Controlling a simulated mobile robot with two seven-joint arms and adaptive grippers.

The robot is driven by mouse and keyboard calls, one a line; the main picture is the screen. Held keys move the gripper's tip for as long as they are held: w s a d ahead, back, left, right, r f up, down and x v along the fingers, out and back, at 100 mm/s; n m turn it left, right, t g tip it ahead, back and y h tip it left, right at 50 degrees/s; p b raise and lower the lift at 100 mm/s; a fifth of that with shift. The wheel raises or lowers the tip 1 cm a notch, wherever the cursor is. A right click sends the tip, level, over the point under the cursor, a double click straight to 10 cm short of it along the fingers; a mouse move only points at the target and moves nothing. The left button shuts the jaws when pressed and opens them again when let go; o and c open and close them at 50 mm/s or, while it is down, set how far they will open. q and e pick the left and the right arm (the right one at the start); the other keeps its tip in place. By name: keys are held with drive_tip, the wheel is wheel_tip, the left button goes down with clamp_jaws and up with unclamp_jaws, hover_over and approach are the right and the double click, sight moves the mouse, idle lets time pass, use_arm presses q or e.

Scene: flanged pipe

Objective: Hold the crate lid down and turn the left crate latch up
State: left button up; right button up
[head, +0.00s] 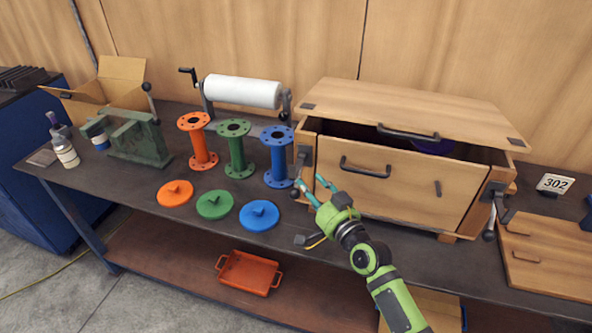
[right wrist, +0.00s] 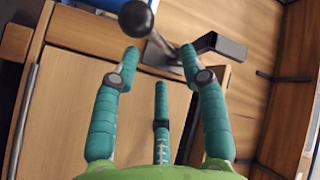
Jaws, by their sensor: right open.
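The wooden crate (head: 405,190) stands on the bench, with a handle on its front panel. Its lid (head: 410,108) is partly raised: a dark gap shows under its front edge, with something purple inside. The left crate latch (head: 303,158) hangs down at the crate's left front corner, ending in a dark ball knob (head: 295,193). My right gripper (head: 308,186) is open just right of that knob. In the right wrist view, the knob (right wrist: 136,18) and its rod lie just beyond the teal fingertips (right wrist: 159,60), with nothing gripped. My left gripper is not in view.
A right latch (head: 490,195) hangs at the crate's other front corner. Blue, green and orange flanged pipes (head: 277,155) and several round discs (head: 259,215) stand left of the crate. A wooden board (head: 550,255) lies at right. An orange tray (head: 248,273) sits on the lower shelf.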

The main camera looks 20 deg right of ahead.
sight(300, 175)
drive_tip(key=x, duration=0.6)
drive_tip(key=shift+p, duration=0.35)
clamp_jaws()
